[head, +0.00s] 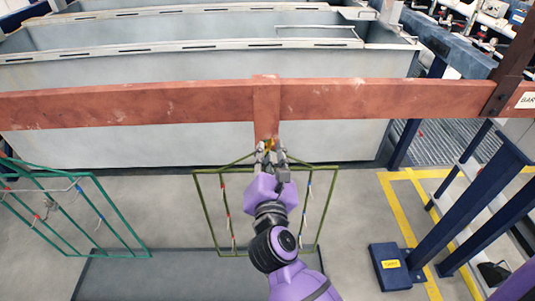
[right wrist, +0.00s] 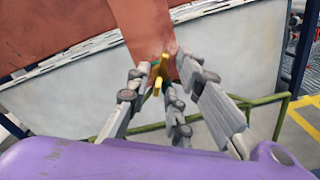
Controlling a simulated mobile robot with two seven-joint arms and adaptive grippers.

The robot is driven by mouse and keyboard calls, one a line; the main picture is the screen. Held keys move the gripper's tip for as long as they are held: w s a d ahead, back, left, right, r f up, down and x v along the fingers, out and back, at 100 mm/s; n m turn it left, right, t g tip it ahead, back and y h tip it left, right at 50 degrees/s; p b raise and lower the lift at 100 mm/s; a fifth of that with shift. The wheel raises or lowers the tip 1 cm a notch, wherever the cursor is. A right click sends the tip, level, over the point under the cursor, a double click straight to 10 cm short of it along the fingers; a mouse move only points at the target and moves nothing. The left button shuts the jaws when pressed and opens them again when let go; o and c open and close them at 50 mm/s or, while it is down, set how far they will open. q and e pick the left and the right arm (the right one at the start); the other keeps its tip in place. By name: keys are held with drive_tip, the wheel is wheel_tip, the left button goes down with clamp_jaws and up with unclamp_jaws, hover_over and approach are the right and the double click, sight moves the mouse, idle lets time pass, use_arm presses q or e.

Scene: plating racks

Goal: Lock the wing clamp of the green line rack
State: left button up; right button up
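An olive-green wire rack (head: 327,205) hangs below the reddish-brown bar in the middle of the head view. At its top, a small yellow wing clamp (head: 268,145) sits against a reddish-brown vertical piece; it also shows in the right wrist view (right wrist: 161,78). My right gripper (head: 270,152) is right below the clamp. In the right wrist view its fingers (right wrist: 167,75) stand apart, with the yellow wing between them. I cannot tell whether they touch it. The gripper and arm hide part of the rack. My left gripper is not in view.
A long reddish-brown bar (head: 150,104) crosses in front of grey tanks (head: 200,60). Dark blue posts (head: 470,200) and a blue foot block (head: 390,266) are at the right. Open grey floor lies between the racks.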

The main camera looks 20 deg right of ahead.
clamp_jaws()
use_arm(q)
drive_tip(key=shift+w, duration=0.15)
